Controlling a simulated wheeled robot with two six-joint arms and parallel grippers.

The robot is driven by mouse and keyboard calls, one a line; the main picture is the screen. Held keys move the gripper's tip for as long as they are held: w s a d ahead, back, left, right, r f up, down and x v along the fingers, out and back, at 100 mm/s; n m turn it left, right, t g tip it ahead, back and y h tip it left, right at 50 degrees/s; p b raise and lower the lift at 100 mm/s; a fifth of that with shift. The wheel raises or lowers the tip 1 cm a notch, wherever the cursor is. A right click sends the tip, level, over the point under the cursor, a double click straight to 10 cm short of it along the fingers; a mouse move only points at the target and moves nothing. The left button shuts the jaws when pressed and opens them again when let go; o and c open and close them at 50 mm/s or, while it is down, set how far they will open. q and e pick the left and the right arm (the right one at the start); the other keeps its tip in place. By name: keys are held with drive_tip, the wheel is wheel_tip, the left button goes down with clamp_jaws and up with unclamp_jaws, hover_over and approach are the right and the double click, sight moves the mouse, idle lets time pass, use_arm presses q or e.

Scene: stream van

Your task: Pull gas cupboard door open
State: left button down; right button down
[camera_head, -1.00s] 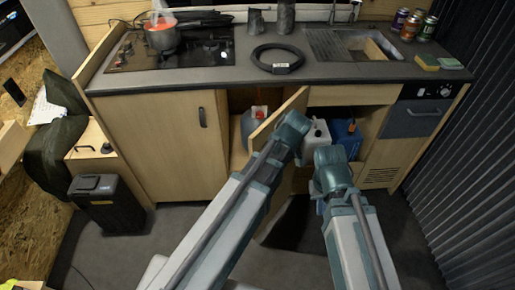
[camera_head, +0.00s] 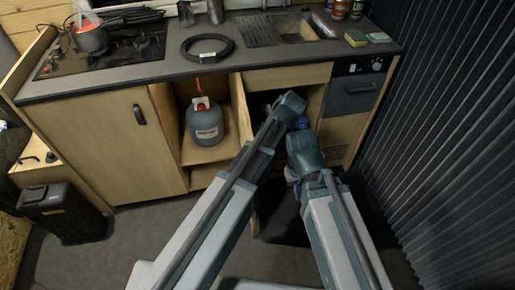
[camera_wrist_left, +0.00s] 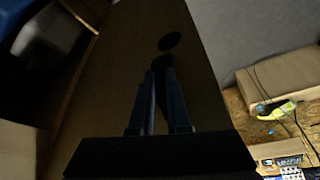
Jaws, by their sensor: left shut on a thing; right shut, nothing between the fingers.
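The gas cupboard door (camera_head: 240,104) stands wide open, seen nearly edge-on in the head view. In the left wrist view the door panel (camera_wrist_left: 117,65) fills the middle. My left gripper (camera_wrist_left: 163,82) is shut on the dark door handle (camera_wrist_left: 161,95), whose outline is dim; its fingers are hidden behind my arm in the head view. My right gripper (camera_head: 292,180) is shut and empty, low in front of the cupboards, partly hidden by its own wrist.
The worktop (camera_head: 150,73) carries a hob, a coiled black hose (camera_head: 207,47) and a sink. A closed cupboard door (camera_head: 100,150) is left of the opening. A black bin (camera_head: 63,210) stands at left, a corrugated wall (camera_head: 450,130) at right.

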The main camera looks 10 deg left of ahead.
use_arm(q)
drive_tip(key=shift+w+d, duration=0.2)
drive_tip(key=shift+d, duration=0.1)
use_arm(e)
drive_tip(key=shift+d, duration=0.15)
use_arm(q)
drive_tip(key=c, duration=0.9)
unclamp_jaws()
